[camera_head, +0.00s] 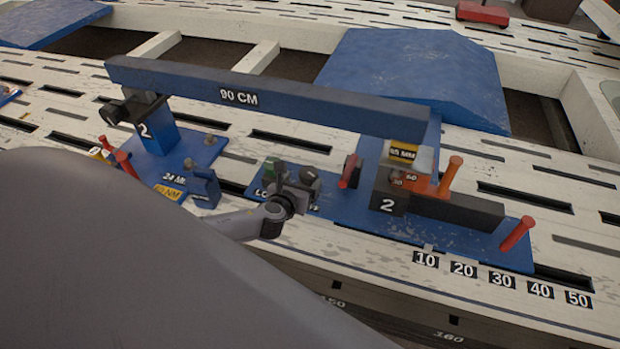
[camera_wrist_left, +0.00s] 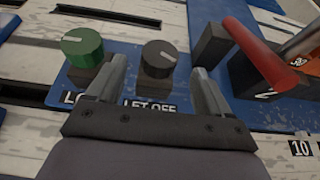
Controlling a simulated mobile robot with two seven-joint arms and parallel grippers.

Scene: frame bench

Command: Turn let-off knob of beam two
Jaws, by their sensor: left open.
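The let-off knob (camera_wrist_left: 158,54) is black with a pale pointer line and stands on a dark block above the "LET OFF" label (camera_wrist_left: 150,106). It also shows small and partly covered in the head view (camera_head: 308,175). A green knob (camera_wrist_left: 82,45) stands to its left, above a label partly hidden by a finger. My left gripper (camera_head: 290,193) is open, its fingers on either side of the black knob in the wrist view; I cannot tell if they touch it. Beam two is the blue "90 CM" bar (camera_head: 270,98), with "2" blocks at both ends. My right gripper is not in view.
A red lever (camera_wrist_left: 255,52) stands right of the black knob, close to the right finger. Orange and red pegs (camera_head: 517,234) stand on the blue plate. The beam crosses above and behind my gripper. Number tags (camera_head: 464,270) line the front edge.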

